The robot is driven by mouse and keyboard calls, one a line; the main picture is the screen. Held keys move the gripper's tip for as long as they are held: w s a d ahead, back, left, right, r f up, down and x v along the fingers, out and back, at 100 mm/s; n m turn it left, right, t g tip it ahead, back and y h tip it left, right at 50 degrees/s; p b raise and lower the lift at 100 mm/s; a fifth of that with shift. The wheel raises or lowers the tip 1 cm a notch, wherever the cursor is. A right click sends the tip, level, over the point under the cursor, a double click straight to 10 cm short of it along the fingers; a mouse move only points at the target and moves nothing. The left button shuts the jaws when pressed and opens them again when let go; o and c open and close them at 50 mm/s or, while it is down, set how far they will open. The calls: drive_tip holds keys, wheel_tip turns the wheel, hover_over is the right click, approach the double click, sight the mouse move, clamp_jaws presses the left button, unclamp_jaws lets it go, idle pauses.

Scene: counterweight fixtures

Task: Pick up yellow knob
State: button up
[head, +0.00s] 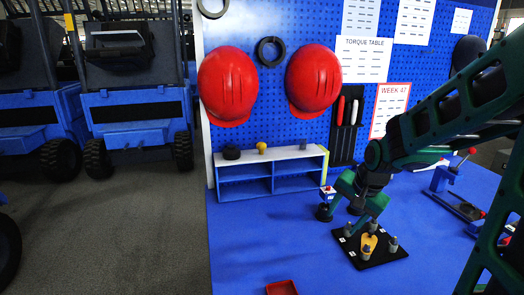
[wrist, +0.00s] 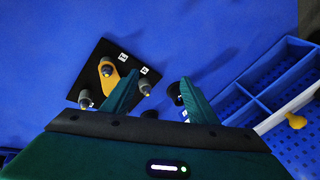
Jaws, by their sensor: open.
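A small yellow knob (head: 261,147) stands on top of the low blue shelf with a pale top, between a black round piece (head: 231,153) and a grey-blue piece (head: 303,145). A yellow knob also shows at the right edge of the wrist view (wrist: 296,121). My gripper (head: 340,219) is open and empty, to the right of the shelf and over the blue table by the black plate. In the wrist view my gripper's fingertips (wrist: 158,77) are spread apart, well left of the knob.
The black plate (head: 354,262) holds grey pegs and a flat yellow piece (head: 368,246). A dark round piece (head: 323,212) is by my gripper. A red tray (head: 282,288) lies at the front edge. Red helmets hang on the pegboard behind. The table before the shelf is clear.

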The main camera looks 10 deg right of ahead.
drive_tip(key=w+a+f+m+t+y, duration=0.1)
drive_tip(key=w+a+m+t+y, duration=0.15)
drive_tip(key=w, duration=0.45)
drive_tip(key=w+a+f+m+t+y, duration=0.1)
drive_tip(key=w+a+m, duration=0.1)
drive_tip(key=w+a, duration=0.3)
drive_tip(key=m+t+y, duration=0.3)
drive_tip(key=m+t, duration=0.5)
drive_tip(key=m, duration=0.8)
approach(264, 149)
drive_tip(key=w, duration=0.2)
drive_tip(key=shift+n, duration=0.25)
drive_tip(key=x, duration=1)
drive_tip(key=shift+a, duration=0.35)
drive_tip(key=c, duration=1.1)
